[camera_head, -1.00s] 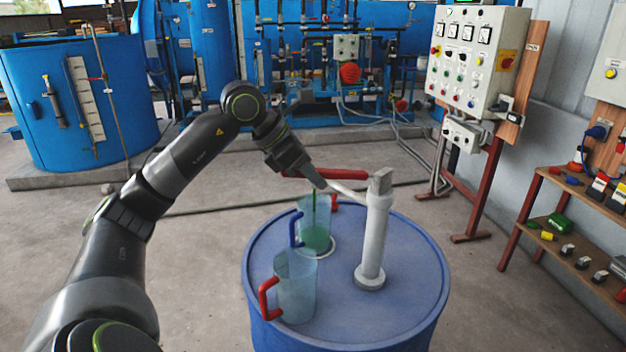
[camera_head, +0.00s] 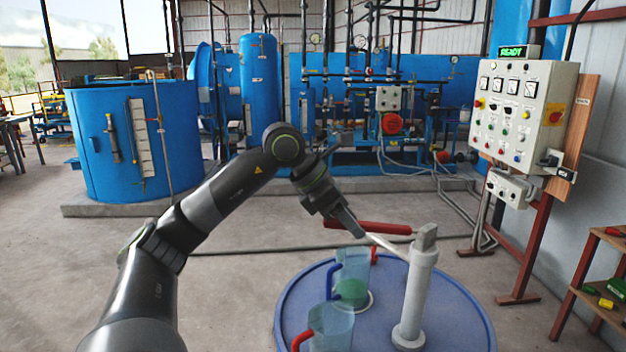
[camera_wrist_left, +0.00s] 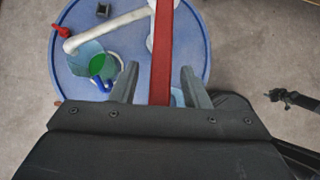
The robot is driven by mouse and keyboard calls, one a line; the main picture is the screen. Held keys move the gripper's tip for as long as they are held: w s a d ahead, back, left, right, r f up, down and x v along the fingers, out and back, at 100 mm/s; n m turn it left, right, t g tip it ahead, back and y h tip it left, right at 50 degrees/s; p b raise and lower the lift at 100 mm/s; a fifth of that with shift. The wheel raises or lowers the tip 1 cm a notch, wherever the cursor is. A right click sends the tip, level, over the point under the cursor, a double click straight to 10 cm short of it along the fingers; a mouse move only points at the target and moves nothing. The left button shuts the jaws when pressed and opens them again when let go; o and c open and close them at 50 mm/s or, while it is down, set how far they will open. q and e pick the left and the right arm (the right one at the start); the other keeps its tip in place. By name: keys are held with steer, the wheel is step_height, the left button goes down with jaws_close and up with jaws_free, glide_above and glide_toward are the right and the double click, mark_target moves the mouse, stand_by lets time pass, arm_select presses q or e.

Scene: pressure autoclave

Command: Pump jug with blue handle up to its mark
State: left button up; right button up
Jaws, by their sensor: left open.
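The jug with the blue handle (camera_head: 352,268) stands upright on the blue drum, partly filled with green liquid. In the left wrist view the green liquid (camera_wrist_left: 97,63) shows beneath the end of the white spout (camera_wrist_left: 108,28). The grey-white hand pump (camera_head: 413,300) stands to its right, with a red lever (camera_head: 367,227). My left gripper (camera_head: 352,225) is open at the lever. In the left wrist view the red lever (camera_wrist_left: 161,50) passes between the open fingers of my left gripper (camera_wrist_left: 160,88). A small dark shape at that view's right edge looks like my right gripper (camera_wrist_left: 278,96); its jaws are unclear.
A jug with a red handle (camera_head: 332,326) stands nearer on the drum (camera_head: 455,325), partly cut off. A control panel (camera_head: 520,105) on a red stand is at right, beside a shelf. A blue tank (camera_head: 110,140) is at left. Floor around the drum is open.

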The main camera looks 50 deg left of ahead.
arm_select(q)
steer(key=b+v, duration=0.2)
steer(key=v, duration=1.3)
steer(key=shift+r, duration=0.2)
stand_by(0.7)
steer(key=w+d+f+g+p, duration=0.1)
steer(key=w+f+p, duration=0.1)
steer(key=f+p, duration=0.1)
steer(key=w+d+f+g+y+p, duration=0.1)
steer(key=w+d+f+p, duration=0.1)
steer(key=f, duration=0.3)
steer(key=w+d+f+y+p, duration=0.1)
steer(key=w+f+p, duration=0.1)
steer(key=f+p, duration=0.2)
steer(key=shift+d+g, duration=0.3)
steer(key=shift+g, duration=0.1)
steer(key=shift+w+d+f+p, duration=0.15)
steer(key=shift+f+p, duration=0.15)
steer(key=shift+f, duration=0.2)
